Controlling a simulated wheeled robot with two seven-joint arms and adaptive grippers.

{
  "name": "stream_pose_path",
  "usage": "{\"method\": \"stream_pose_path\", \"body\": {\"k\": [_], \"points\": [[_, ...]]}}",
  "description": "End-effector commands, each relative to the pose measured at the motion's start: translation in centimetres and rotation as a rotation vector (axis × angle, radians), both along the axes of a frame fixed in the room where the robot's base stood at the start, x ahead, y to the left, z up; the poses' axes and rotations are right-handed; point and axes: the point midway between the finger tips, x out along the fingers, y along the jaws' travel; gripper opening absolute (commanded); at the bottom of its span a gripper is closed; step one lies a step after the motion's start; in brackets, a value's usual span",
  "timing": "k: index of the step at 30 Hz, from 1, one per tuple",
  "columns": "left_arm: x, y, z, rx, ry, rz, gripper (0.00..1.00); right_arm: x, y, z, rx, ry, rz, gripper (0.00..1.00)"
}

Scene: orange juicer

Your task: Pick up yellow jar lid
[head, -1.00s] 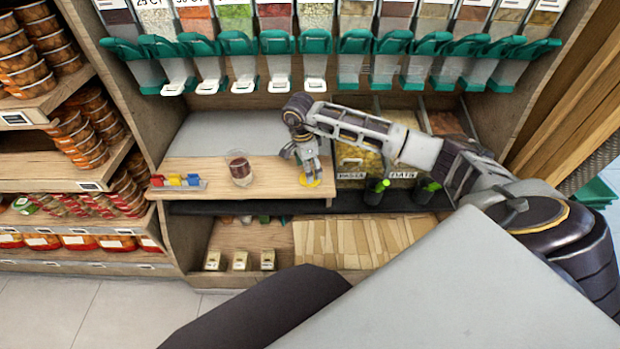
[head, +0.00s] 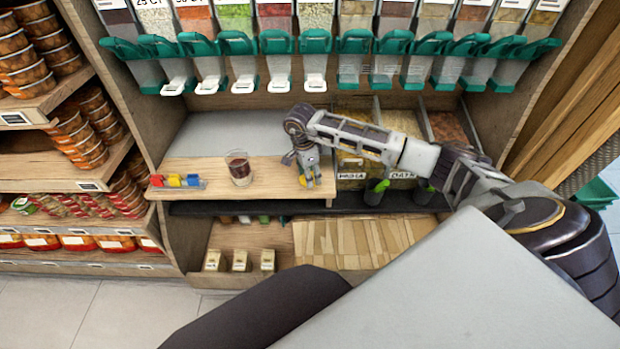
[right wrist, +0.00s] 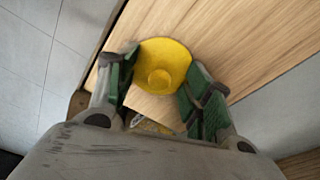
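The yellow jar lid (right wrist: 163,66) is a round disc with a raised ring in its middle. In the right wrist view it sits between the two green-padded fingers of my right gripper (right wrist: 158,92), which touch it on both sides. In the head view my right gripper (head: 306,180) points down at the right end of the wooden counter board and hides most of the lid. Only a trace of yellow shows there, so its height above the board is hard to tell. My left gripper is not in view.
A glass jar with dark contents (head: 239,168) stands on the wooden board (head: 268,175), left of my right gripper. A small rack of coloured pieces (head: 176,181) is at the board's left end. Bulk dispensers (head: 278,62) hang above. Labelled bins lie to the right.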

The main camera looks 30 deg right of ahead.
Motion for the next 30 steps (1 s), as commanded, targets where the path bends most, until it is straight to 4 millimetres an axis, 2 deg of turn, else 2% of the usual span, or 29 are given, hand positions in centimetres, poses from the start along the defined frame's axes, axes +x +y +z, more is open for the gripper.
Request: {"method": "stream_pose_path", "body": {"k": [1, 7, 12, 25, 30], "points": [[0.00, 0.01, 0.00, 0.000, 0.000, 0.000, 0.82, 0.00, -0.01, 0.01, 0.000, 0.000, 0.000, 0.40], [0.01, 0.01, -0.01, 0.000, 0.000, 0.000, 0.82, -0.03, -0.02, -0.06, -0.001, 0.001, 0.000, 0.14], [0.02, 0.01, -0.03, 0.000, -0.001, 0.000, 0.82, -0.12, -0.03, -0.20, -0.002, 0.003, 0.000, 0.03], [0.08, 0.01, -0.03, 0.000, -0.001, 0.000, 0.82, -0.34, -0.01, -0.46, -0.002, 0.011, 0.001, 0.02], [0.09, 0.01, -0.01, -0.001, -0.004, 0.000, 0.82, -0.31, -0.04, 0.27, -0.003, 0.010, 0.001, 0.02]]}}
